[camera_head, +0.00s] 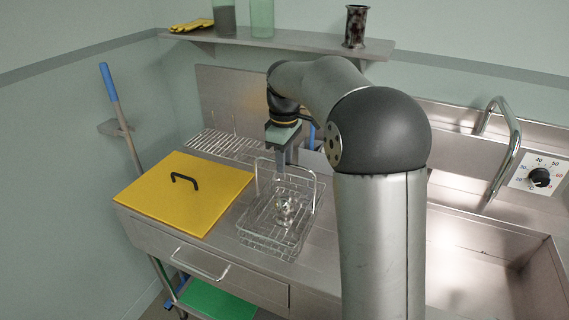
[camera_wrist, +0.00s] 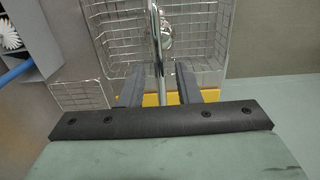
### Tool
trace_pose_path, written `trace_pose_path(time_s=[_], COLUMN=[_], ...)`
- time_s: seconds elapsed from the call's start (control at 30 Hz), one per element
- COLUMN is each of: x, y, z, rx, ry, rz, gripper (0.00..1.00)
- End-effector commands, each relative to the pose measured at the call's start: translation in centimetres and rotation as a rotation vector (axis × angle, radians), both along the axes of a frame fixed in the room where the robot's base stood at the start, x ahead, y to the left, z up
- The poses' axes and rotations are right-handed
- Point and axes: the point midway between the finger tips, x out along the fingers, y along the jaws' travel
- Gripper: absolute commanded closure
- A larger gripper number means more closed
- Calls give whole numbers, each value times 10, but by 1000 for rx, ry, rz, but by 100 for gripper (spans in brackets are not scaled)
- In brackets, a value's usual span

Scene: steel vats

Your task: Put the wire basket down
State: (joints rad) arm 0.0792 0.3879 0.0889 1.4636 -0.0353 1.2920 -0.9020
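The wire basket (camera_head: 262,241) appears to rest upright on the steel counter, right of the yellow lid; its tall wire handle (camera_head: 316,192) stands up. A small shiny metal part (camera_head: 285,208) lies inside it, also seen in the wrist view (camera_wrist: 166,30). My gripper (camera_head: 281,172) points down at the top of the handle. In the wrist view my two dark fingers (camera_wrist: 159,84) are apart, with the handle bar (camera_wrist: 158,56) between them and visible gaps on both sides. The basket mesh (camera_wrist: 205,40) lies beyond the fingers. My arm hides part of the counter behind.
A yellow lid (camera_head: 183,209) with a black grip lies left of the basket. A wire rack (camera_head: 217,142) stands behind. The sink vat (camera_head: 480,255) with a bent steel tube (camera_head: 513,140) is at right. A shelf (camera_head: 290,44) with jars is above.

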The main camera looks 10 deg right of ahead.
Motion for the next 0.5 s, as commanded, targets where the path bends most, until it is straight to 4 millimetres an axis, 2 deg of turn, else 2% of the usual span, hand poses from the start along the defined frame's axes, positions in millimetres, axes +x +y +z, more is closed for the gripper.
trace_pose_path(time_s=[0.3, 0.5], x=[1, 0], y=[0, 0], z=[68, 97], rx=[1, 1], ry=[-4, -1], rz=[0, 0], gripper=[70, 70])
